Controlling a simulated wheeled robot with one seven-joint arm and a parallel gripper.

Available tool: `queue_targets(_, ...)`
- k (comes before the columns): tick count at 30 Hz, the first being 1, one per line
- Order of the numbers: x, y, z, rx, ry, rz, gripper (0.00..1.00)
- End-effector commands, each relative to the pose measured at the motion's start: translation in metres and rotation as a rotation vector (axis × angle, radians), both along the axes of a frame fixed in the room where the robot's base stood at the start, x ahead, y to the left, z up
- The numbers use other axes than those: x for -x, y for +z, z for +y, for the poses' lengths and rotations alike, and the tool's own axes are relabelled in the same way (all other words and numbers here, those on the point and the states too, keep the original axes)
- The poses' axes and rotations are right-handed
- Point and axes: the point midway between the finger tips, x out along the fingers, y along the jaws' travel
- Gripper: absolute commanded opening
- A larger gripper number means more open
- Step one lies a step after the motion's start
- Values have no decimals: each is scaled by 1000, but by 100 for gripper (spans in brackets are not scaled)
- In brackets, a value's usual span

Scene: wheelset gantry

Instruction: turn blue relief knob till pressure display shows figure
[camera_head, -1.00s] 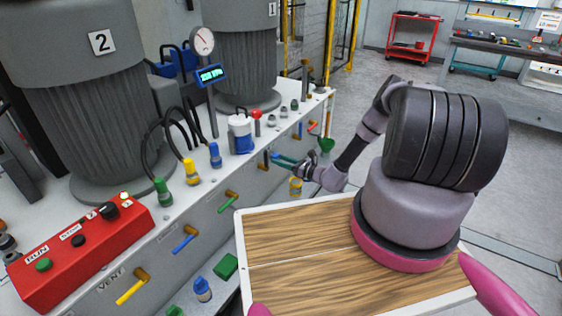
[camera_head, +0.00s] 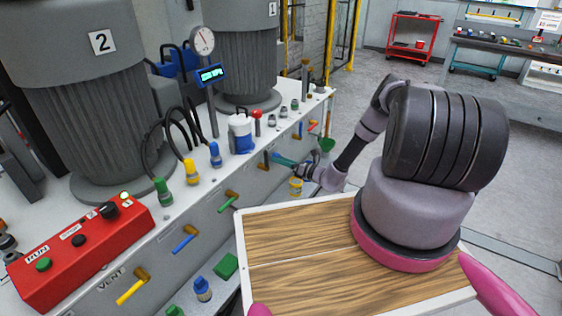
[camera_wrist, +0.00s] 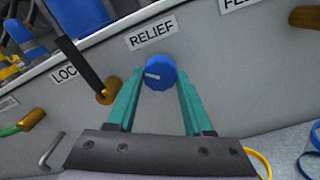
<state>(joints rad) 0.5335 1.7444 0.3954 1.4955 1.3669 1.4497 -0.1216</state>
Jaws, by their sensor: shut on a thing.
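The blue relief knob (camera_wrist: 160,73) sits on the grey panel front under a RELIEF label (camera_wrist: 152,33) in the wrist view. A pale mark on it points left. My gripper (camera_wrist: 156,82) is shut on the knob, with a teal finger on each side.
An orange-based lever with a dark handle (camera_wrist: 105,93) stands just left of the knob. A yellow ring (camera_wrist: 258,163) is at the lower right. In the head view, a white-and-blue bottle (camera_head: 241,133) stands on the bench top, and a green funnel (camera_head: 327,145) is beyond my gripper.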

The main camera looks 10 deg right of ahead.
Motion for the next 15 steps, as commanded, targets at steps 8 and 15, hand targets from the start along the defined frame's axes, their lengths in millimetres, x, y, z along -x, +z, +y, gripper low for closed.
queue_targets(8, 0, 0, -1, 1, -1, 0, 81)
queue_targets(15, 2, 0, -3, 1, -1, 0, 81)
